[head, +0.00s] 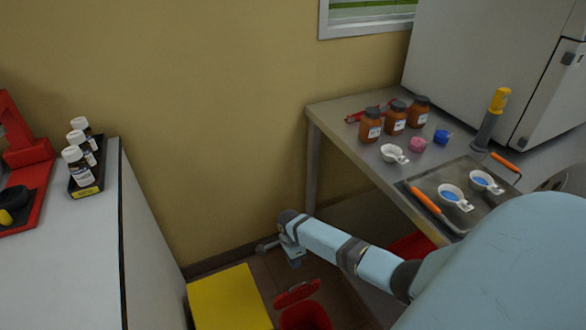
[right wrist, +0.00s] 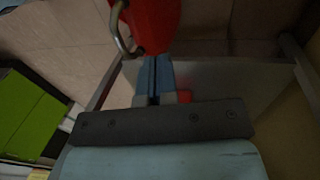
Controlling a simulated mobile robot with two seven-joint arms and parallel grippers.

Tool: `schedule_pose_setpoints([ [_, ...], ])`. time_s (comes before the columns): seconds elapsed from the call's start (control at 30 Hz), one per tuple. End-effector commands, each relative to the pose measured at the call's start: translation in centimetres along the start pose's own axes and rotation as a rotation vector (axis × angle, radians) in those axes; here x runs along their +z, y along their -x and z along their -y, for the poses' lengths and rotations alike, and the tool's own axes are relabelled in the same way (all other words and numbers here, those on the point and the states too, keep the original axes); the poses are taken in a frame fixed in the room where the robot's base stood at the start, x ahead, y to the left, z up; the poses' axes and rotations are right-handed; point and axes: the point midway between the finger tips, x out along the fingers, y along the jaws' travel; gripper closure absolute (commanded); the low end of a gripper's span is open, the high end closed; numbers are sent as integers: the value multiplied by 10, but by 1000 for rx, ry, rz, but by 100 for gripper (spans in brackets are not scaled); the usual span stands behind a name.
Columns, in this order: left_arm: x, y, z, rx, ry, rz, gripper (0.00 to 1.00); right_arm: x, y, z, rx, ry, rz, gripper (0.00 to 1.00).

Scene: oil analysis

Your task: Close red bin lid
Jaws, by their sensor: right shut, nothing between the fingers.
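The red bin (head: 306,317) stands on the floor at the bottom of the head view, cut off by the frame edge. Its red lid (head: 297,293) shows tilted up behind the bin's rim, so the bin is open. My right gripper (head: 294,261) is just above and behind the lid, pointing down, with its fingers shut and empty. In the right wrist view the shut fingers (right wrist: 154,80) end close to a red part (right wrist: 153,25) with a metal ring; I cannot tell whether they touch. My left gripper is not in view.
A yellow box (head: 229,299) stands left of the bin. A metal table (head: 335,126) with jars and a tray is on the right, above my right arm. A white counter (head: 75,235) is on the left. The wall (head: 200,130) is close behind my gripper.

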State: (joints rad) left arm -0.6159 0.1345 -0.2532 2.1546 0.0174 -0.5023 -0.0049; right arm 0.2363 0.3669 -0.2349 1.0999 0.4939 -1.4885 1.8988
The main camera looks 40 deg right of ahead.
Motion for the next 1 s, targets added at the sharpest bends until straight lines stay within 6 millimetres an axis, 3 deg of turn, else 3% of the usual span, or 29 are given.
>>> schedule_pose_setpoints([
  [0.07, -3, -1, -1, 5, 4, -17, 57, 0, -18, -2, 1, 1, -2, 100],
  [0.3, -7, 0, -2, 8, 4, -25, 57, 0, -30, -28, -1, 2, -1, 100],
  [1.0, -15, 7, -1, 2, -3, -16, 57, 0, -30, -41, -24, 1, 1, 100],
])
